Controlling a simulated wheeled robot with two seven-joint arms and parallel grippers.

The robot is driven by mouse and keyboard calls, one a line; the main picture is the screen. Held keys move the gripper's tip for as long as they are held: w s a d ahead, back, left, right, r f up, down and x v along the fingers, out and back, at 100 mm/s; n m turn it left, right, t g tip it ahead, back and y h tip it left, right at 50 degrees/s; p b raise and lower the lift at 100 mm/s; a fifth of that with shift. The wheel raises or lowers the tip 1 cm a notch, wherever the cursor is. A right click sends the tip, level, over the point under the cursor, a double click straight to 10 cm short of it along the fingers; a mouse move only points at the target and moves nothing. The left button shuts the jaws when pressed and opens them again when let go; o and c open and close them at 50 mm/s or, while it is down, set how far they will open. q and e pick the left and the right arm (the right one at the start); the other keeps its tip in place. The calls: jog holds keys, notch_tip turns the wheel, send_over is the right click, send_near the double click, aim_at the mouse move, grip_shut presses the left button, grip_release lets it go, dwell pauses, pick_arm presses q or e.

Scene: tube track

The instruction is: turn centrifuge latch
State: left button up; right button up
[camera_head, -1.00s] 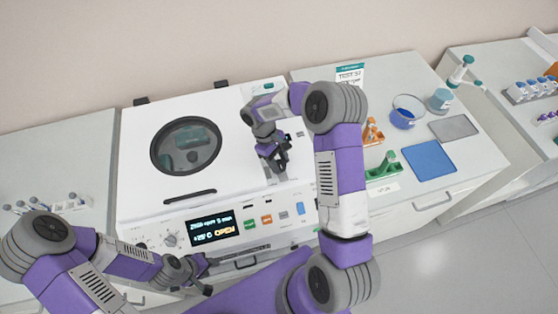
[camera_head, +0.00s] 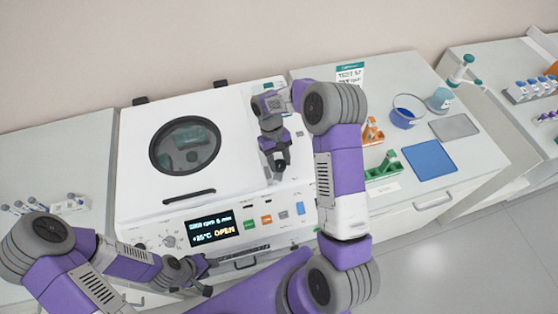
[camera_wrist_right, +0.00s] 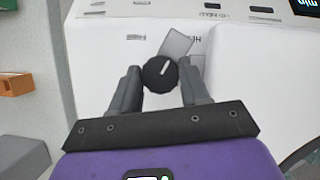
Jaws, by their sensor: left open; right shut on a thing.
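The white centrifuge (camera_head: 135,160) stands in the middle of the bench with its lid down; its round window (camera_head: 186,145) shows dark shapes inside. The latch is a round black knob (camera_wrist_right: 160,73) with a white line, slanted in the right wrist view, and a grey metal plate (camera_wrist_right: 177,44) beside it. My right gripper (camera_wrist_right: 161,88) is shut on the knob, one finger on each side. In the head view my right gripper (camera_head: 279,167) points down at the centrifuge's right side and hides the knob. My left gripper (camera_head: 205,274) is open and empty in front of the centrifuge.
A tube rack (camera_head: 70,204) stands at the left.

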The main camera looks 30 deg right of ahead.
jog(key=m+y, duration=0.1)
jog(key=m, duration=0.2)
jog(key=m+t+y, duration=0.1)
jog(key=m, duration=0.2)
jog(key=shift+d+r, duration=0.1)
jog(key=shift+d, duration=0.05)
jog(key=m+t+y, duration=0.1)
jog(key=m, duration=0.2)
jog(key=m+y, duration=0.1)
jog(key=m, duration=0.2)
jog(key=shift+s+d+m+t, duration=0.1)
jog(key=shift+m+t, duration=0.2)
jog(key=shift+t, duration=0.1)
jog(key=o, duration=1.1)
jog(key=shift+c, duration=0.2)
jog(key=v, duration=0.7)
jog(key=shift+r+p, duration=0.2)
jog(key=shift+p, duration=0.1)
jog(key=shift+d, duration=0.1)
